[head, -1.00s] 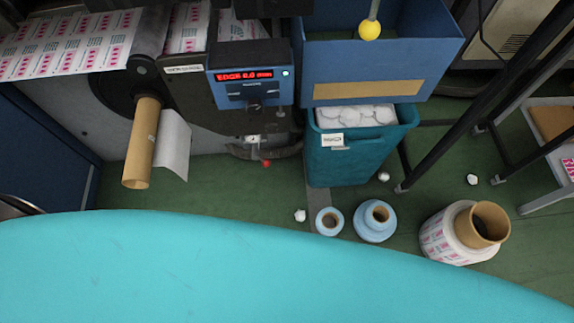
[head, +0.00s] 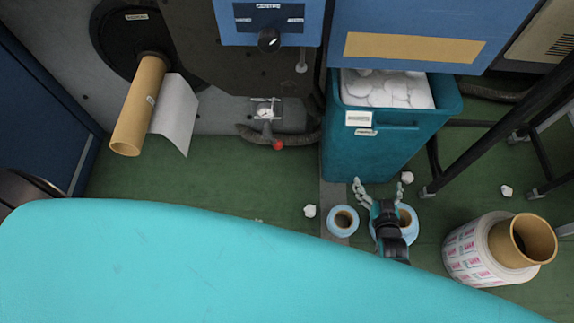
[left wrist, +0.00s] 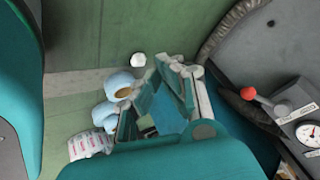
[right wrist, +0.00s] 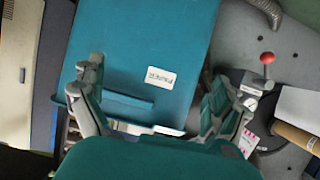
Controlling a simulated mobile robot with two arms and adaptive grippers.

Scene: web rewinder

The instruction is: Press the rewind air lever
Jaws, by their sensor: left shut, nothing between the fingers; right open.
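The rewind air lever with its red knob (head: 278,146) sticks out low on the machine, below the blue control box. The knob also shows in the left wrist view (left wrist: 248,93), beside a pressure gauge, and in the right wrist view (right wrist: 268,58). My right gripper (head: 375,188) is open and empty, in front of the teal bin and right of the lever, apart from it. In the right wrist view its spread fingers (right wrist: 150,85) frame the bin. My left gripper (left wrist: 178,65) is shut and empty, left of the knob in its wrist view; the head view does not show it.
The teal bin (head: 350,150) holds white paper wads and stands right of the lever. A cardboard core (head: 138,105) juts out on the left. Blue rolls (head: 342,221) and a printed roll (head: 470,250) stand on the green floor. A dark hose (head: 300,138) runs behind the lever.

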